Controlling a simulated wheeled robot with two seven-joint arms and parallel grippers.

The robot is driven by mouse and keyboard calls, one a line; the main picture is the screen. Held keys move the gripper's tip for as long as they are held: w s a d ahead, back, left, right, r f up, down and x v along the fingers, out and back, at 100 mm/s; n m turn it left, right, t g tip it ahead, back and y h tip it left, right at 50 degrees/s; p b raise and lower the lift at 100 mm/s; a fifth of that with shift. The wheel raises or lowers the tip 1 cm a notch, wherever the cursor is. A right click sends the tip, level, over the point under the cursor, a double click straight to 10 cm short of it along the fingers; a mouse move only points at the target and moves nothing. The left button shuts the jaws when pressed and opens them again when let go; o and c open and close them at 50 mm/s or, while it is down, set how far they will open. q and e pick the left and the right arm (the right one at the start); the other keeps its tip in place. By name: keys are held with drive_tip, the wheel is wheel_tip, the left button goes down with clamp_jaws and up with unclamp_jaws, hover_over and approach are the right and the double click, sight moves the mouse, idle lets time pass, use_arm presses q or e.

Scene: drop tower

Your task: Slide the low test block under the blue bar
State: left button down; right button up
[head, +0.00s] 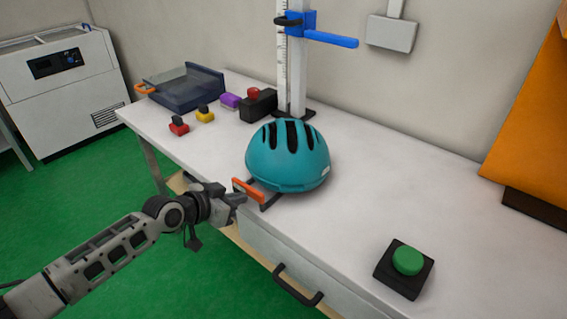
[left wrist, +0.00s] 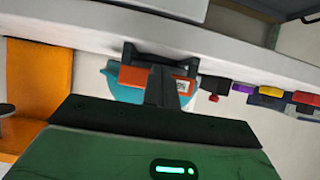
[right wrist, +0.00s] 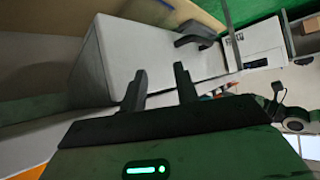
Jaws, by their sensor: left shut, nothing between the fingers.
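The blue bar (head: 330,39) juts right from a blue carriage on the upright tower (head: 296,60), high above the table. No block stands out as the low test block. My left gripper (head: 239,198) is shut and empty at the table's front edge, close to the orange handle; in the left wrist view its fingers overlap that handle (left wrist: 132,77), and I cannot tell if they touch. My right gripper (right wrist: 160,85) is open and empty, outside the head view.
Red (head: 179,126), yellow (head: 205,115) and purple (head: 230,100) blocks and a black block with a red knob (head: 258,106) stand left of the tower. A green button (head: 408,260) sits front right. The table's right middle is clear.

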idle(0.4)
use_arm(q)
drive_tip(key=shift+w+d+f+b, duration=0.1)
drive_tip(key=shift+w+d+b, duration=1)
drive_tip(key=shift+w+b, duration=0.25)
drive_tip(key=shift+w+d+f+b, duration=0.1)
drive_tip(key=shift+w+d+b, duration=1)
drive_tip(key=shift+w, duration=0.3)
